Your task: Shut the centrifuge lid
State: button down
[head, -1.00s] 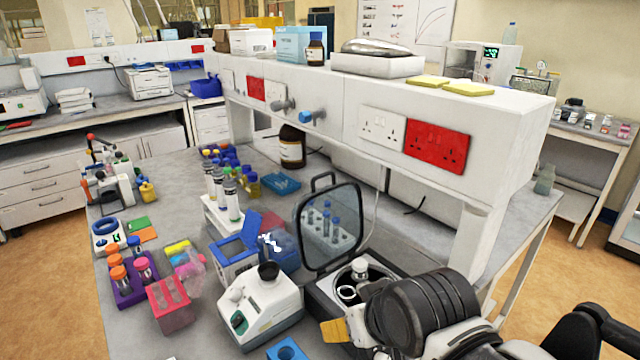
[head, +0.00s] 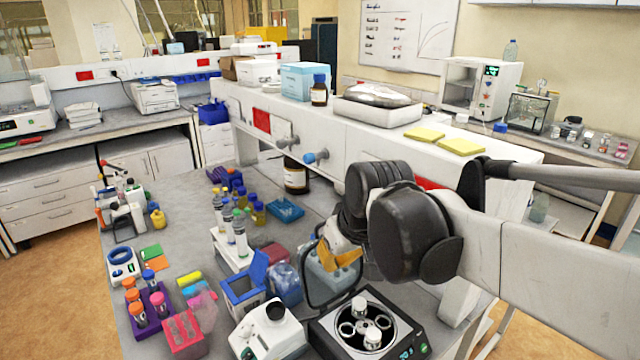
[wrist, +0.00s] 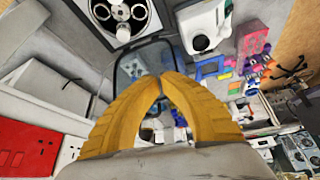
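The centrifuge (head: 327,338) stands at the bench's front, its round rotor bowl uncovered and a lit display on its front. Its lid (head: 314,290), a clear panel in a dark frame, stands raised at the back of the body. My arm and gripper hide the lid's upper right part. My gripper (head: 345,258), with yellow fingers, is at the upper part of the lid; contact cannot be told. In the wrist view, the gripper's fingertips (wrist: 160,80) come together with nothing seen between them. The lid (wrist: 132,66) shows beyond the tips, and the centrifuge (wrist: 150,22) at the top.
A white device (head: 266,330) stands just left of the centrifuge. A blue box (head: 240,290), a pink rack (head: 183,335) and a purple tube rack (head: 150,318) are further left. The white shelf (head: 375,137) with sockets runs behind the lid, close to my arm.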

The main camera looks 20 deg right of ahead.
jog(key=w+d+r+n+g+p, duration=0.1)
jog(key=w+r+p, duration=0.3)
jog(key=w+p, duration=0.4)
jog(key=w+d+r+n+g+p, duration=0.1)
jog(key=w+d+r+p, duration=0.1)
jog(key=w+r+p, duration=0.6)
jog(key=s+b+x, duration=0.1)
jog(key=s+x, duration=0.1)
jog(key=x, duration=1)
jog(key=shift+d+f+y+b, duration=0.25)
jog(key=shift+f+y+b, duration=0.15)
jog(key=shift+f, duration=0.3)
jog(key=shift+w, duration=0.1)
jog(key=shift+s, duration=0.2)
